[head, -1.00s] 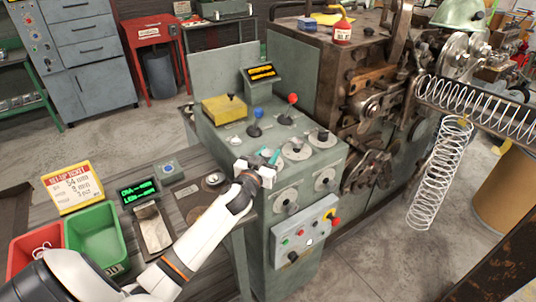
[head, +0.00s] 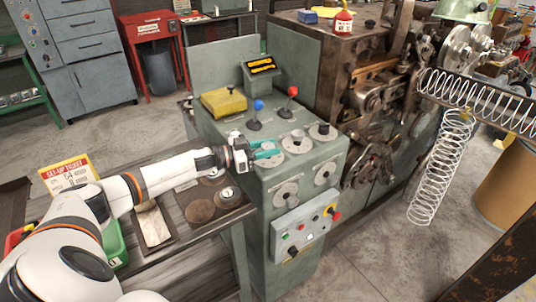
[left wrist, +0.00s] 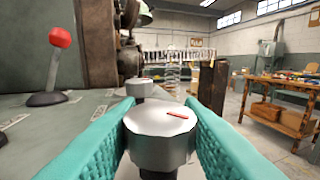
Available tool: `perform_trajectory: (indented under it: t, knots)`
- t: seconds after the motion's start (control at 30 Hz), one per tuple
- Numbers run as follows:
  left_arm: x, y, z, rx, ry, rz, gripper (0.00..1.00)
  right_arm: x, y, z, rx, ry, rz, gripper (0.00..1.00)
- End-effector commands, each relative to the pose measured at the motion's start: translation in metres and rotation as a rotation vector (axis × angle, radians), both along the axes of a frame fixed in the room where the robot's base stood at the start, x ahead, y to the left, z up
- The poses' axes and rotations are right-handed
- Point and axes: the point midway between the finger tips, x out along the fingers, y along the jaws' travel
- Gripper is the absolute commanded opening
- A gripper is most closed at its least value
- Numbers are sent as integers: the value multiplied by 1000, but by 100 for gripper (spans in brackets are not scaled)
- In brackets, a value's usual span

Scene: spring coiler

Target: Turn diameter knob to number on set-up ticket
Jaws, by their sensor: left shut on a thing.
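My left gripper (head: 266,150) reaches over the green machine console from the left. Its teal fingers are shut on a silver knob (left wrist: 158,138) with a red pointer line on top, which in the left wrist view sits between both fingers. This is the leftmost of the knobs on the console top; its scale is hidden and its setting cannot be read. The second knob (head: 297,138) stands just beyond, also in the left wrist view (left wrist: 139,87). The set-up ticket (head: 66,172) stands at the left, partly covered by my arm, its numbers too small to read surely. My right gripper is not seen.
A blue-topped lever (head: 258,106) and a red-topped lever (head: 292,92) stand behind the knobs. A third knob (head: 323,130) is to the right. A yellow box (head: 223,102) and an amber display (head: 261,66) are at the back. Large springs (head: 440,165) hang at right.

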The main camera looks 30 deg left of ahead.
Motion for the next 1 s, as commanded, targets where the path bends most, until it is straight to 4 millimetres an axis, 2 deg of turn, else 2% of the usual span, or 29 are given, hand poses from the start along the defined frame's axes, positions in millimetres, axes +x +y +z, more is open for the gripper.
perform_trajectory:
  t: [0.03,0.1,0.5,0.73,1.0]
  knots:
    - [2,3,-5,4,-6,-41,11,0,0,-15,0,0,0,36]
    - [2,2,-5,3,-7,-103,11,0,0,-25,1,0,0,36]
    - [2,0,-4,-1,-4,-387,11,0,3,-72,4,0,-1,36]
    - [1,0,-1,-1,-3,-466,11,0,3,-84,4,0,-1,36]
    - [0,-1,0,-3,-2,-495,11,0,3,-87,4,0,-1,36]
